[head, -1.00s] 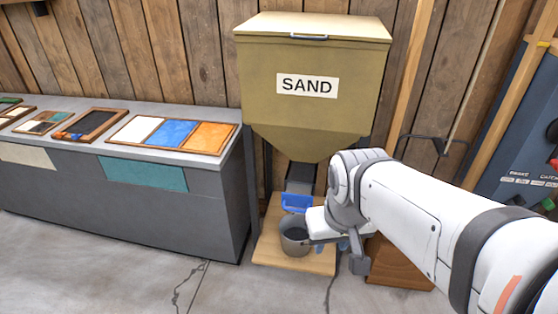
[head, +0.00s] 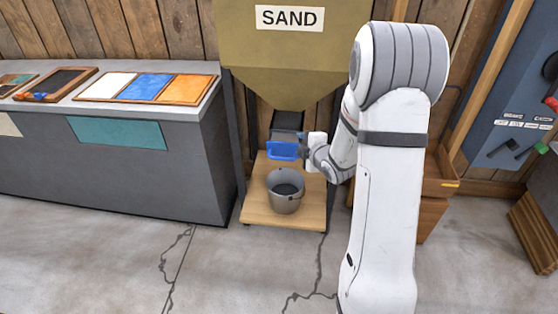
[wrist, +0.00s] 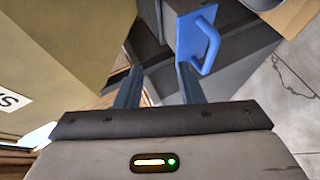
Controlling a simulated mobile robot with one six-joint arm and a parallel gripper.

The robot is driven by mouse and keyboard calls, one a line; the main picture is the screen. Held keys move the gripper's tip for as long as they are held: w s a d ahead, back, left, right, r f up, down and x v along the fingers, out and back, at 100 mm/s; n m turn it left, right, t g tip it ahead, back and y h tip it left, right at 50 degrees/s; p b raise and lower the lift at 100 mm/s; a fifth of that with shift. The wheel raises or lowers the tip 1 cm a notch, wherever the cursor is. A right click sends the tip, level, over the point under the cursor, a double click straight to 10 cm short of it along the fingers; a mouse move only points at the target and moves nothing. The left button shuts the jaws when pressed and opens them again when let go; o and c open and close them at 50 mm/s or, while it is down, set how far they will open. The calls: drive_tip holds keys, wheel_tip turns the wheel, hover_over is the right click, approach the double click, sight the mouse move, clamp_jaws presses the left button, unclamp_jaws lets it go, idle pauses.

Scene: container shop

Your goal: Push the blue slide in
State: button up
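The blue slide (head: 283,150), a blue plate with a handle, sits at the mouth of the dark chute under the sand hopper. In the wrist view the blue slide (wrist: 190,38) is at the top, with its looped handle reaching right. My gripper (head: 303,143) is at the slide's right side in the head view. In the wrist view my gripper (wrist: 160,78) is open, its two fingers apart with nothing held between them. The right fingertip is close to the slide's handle; I cannot tell whether they touch.
A grey bucket (head: 285,192) stands on the wooden platform (head: 262,215) below the slide. The tan hopper (head: 290,62) marked SAND is above. A grey counter (head: 110,175) is to the left, and a wooden box (head: 438,188) is to the right behind my arm.

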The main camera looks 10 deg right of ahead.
sight(283, 159)
wheel_tip(283, 159, down, 11)
drive_tip(key=s+a+n+t+y+b, duration=0.1)
drive_tip(key=n+t+y+b, duration=0.3)
drive_tip(key=n+y, duration=0.25)
drive_tip(key=shift+h, duration=0.25)
drive_tip(key=x, duration=0.7)
drive_tip(key=shift+w+a, duration=0.15)
drive_tip(key=shift+a, duration=0.15)
clamp_jaws()
drive_tip(key=shift+n, duration=0.25)
